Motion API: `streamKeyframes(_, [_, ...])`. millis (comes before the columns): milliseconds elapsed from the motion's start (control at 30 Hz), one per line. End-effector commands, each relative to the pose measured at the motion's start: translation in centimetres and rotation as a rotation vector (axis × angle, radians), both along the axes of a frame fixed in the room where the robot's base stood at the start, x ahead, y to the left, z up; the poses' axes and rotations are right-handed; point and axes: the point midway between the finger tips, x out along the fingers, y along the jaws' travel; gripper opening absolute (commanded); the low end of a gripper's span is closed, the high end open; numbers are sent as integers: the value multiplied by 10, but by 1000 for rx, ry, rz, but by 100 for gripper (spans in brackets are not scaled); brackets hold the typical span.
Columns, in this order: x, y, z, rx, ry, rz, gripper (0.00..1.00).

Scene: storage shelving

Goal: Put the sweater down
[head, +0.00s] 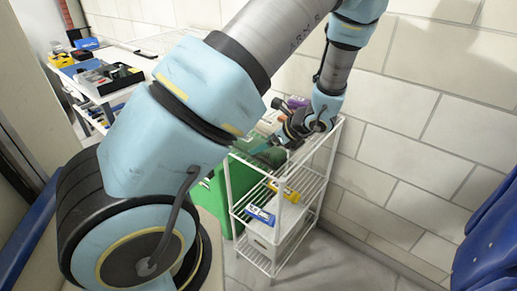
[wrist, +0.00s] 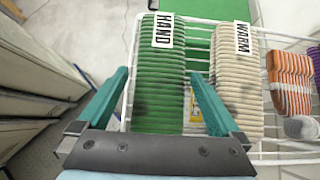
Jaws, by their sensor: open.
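A green folded knit sweater (wrist: 158,60) with a white HAND tag lies on the white wire shelf (wrist: 135,60) in the wrist view. A beige folded knit (wrist: 225,70) with a WARM tag lies just to its right. My gripper (wrist: 158,76) is open, with one teal finger over each side of the green sweater's near part. Nothing shows clamped between the fingers; I cannot tell whether they touch the knit. In the head view my gripper (head: 268,155) is over the top of the white rack (head: 230,195), and the sweater is mostly hidden by my arm.
An orange striped folded item (wrist: 290,80) lies right of the beige knit. A yellow item (head: 284,191) and a blue-and-white box (head: 261,215) sit on a lower shelf.

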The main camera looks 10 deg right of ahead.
Motion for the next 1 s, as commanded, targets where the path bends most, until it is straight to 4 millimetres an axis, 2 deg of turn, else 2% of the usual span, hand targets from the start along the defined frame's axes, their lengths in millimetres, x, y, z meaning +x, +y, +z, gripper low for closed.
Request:
streamKeyframes(300, [19, 18, -28, 2, 0, 1, 100])
streamKeyframes(600, [21, 19, -31, -1, 0, 1, 99])
streamKeyframes(1000, [21, 19, -31, 0, 0, 1, 54])
